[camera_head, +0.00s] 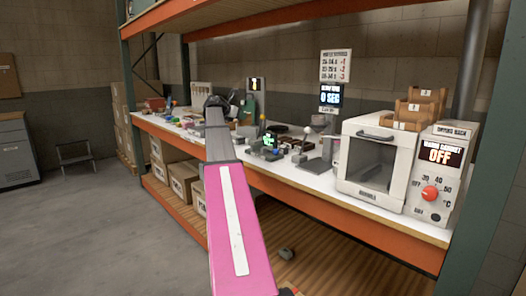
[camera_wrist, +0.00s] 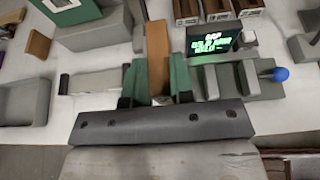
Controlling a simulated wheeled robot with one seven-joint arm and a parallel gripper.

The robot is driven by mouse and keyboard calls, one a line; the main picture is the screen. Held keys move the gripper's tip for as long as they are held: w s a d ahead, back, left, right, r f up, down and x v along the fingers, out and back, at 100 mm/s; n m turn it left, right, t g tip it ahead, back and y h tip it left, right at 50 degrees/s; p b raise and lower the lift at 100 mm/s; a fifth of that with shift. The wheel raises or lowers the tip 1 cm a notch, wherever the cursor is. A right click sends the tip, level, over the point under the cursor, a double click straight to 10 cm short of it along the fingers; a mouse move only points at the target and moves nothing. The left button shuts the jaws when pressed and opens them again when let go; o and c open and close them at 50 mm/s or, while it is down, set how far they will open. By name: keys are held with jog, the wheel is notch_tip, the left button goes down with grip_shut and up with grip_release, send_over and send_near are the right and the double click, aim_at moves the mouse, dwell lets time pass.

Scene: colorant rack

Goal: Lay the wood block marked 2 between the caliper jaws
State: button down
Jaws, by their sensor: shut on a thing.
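My gripper (camera_wrist: 157,98) is shut on a brown wood block (camera_wrist: 157,45), which stands out lengthwise between its green-padded fingers. The number on this block is not visible. The caliper's green-lit display (camera_wrist: 208,38) begins with "GAP"; its other text is blurred. Grey caliper parts (camera_wrist: 228,82) with a blue knob (camera_wrist: 281,74) lie right of the held block.
Several brown blocks with white labels (camera_wrist: 217,9) stand behind the display. Another brown piece (camera_wrist: 38,46) lies at the left, near a grey tray (camera_wrist: 24,100). A white warming cabinet (camera_head: 376,165) fills the right of the bench (camera_head: 310,188). The floor at left is open.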

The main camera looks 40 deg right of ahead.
jog(key=shift+s+d, duration=0.2)
jog(key=shift+s, duration=0.1)
jog(key=s+f, duration=0.2)
jog(key=s, duration=0.1)
jog(key=s+d+f, duration=0.1)
jog(key=s+f, duration=0.1)
jog(key=s, duration=0.2)
jog(key=s+f, duration=0.3)
jog(key=s, duration=0.1)
jog(key=shift+d, duration=0.3)
jog(key=shift+f, duration=1.9)
jog(key=c, duration=1)
grip_release()
jog(key=shift+f, duration=0.1)
